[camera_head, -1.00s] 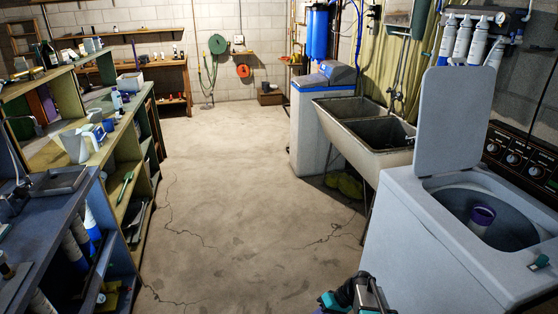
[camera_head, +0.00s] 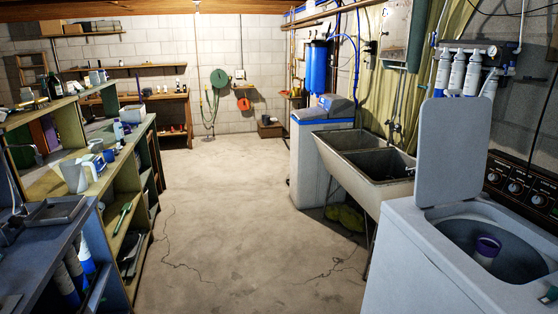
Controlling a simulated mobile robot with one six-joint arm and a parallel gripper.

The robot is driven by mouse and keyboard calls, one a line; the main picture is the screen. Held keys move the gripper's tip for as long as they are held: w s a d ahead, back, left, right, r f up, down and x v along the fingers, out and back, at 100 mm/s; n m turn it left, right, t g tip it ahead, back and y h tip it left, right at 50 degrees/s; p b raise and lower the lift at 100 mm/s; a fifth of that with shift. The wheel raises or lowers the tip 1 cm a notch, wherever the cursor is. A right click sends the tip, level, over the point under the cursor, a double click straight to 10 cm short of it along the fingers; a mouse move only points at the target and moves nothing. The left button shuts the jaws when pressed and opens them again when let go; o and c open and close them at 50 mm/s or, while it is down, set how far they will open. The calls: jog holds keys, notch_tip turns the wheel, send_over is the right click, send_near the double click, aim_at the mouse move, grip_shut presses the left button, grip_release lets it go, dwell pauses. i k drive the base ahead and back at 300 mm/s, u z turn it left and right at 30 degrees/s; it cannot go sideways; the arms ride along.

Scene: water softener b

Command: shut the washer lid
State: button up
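The washer (camera_head: 420,262) is a white top-loader at the right of the head view. Its lid (camera_head: 453,150) stands upright, open, at the left side of the tub opening. The dark control panel with knobs (camera_head: 516,188) rises behind the opening. My gripper is not in view, so its state and its distance to the lid do not show.
A double utility sink (camera_head: 365,165) stands left of the washer, beyond it a water softener tank (camera_head: 315,160) with a blue filter. Shelves and a workbench (camera_head: 60,225) with clutter line the left. The concrete floor (camera_head: 235,225) between is clear.

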aim_at(453, 141)
jog(key=k, duration=0.65)
jog(key=z, duration=0.2)
jog(key=i, duration=1.45)
jog(key=u, duration=0.65)
jog(key=i, duration=0.8)
jog(key=u, duration=0.5)
